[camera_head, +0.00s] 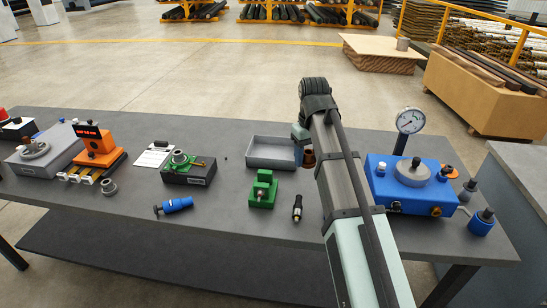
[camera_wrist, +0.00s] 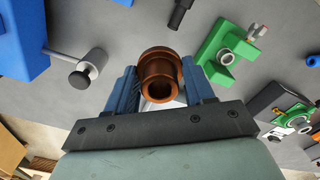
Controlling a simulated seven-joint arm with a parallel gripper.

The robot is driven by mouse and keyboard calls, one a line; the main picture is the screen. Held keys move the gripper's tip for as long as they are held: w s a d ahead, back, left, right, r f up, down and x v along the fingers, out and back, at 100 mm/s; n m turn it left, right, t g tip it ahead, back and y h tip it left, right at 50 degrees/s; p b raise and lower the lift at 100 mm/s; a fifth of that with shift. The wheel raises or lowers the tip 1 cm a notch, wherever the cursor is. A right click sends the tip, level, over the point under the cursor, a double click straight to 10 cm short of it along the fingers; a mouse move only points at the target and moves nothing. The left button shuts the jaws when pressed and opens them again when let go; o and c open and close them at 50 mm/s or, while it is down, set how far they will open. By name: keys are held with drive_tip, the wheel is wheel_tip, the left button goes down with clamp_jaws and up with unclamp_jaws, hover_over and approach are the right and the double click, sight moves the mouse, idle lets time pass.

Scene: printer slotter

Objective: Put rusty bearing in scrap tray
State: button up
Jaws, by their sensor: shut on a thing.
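The rusty bearing (camera_wrist: 160,70) is a brown flanged ring between the two blue fingers of my gripper (camera_wrist: 158,82) in the wrist view. The fingers are shut on it. In the head view the bearing (camera_head: 308,160) shows just left of my arm, below my gripper (camera_head: 304,145). The scrap tray seems to be the empty grey open box (camera_head: 258,163) on the table, left of my arm. The bearing appears at or near the tray's right end; its height above the table is hard to judge. My arm hides part of that area.
A green fixture (camera_head: 263,190) and a dark-tipped tool (camera_head: 297,208) stand in front of the tray. A blue box with a gauge (camera_head: 410,180) is right of my arm. A blue tool (camera_head: 174,205), a dark block (camera_head: 188,172) and an orange device (camera_head: 97,148) are left.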

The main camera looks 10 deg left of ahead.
drive_tip(key=w+d, duration=0.2)
drive_tip(key=d, duration=0.3)
drive_tip(key=n, duration=0.8)
hover_over(273, 156)
wheel_tip(273, 156, down, 2)
drive_tip(key=f, duration=0.1)
drive_tip(key=shift+f, duration=4.75)
drive_tip(key=o, duration=1.1)
drive_tip(key=shift+f, duration=0.1)
drive_tip(key=shift+o, duration=0.2)
wheel_tip(273, 156, up, 12)
